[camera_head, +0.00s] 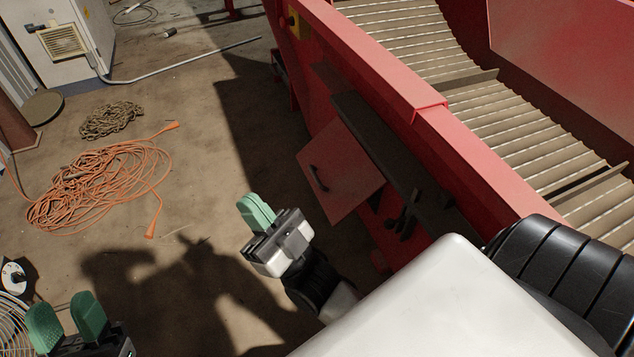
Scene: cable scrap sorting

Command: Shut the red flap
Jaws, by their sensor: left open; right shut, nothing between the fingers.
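The red flap (345,178) is a flat panel with a black handle (318,180), on the near side of the red machine. It stands out at an angle from the machine's side, open. My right gripper (257,209) has its green fingers together and empty. In the picture it is left of and below the flap, apart from it. My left gripper (65,317) is at the bottom left corner, its green fingers spread and nothing between them, far from the flap.
The red machine carries a slatted conveyor (480,110). A dark ledge (385,150) runs beside the flap. An orange cable (100,185) and a coiled chain (112,119) lie on the floor at left. A grey cabinet (75,50) stands at the back left.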

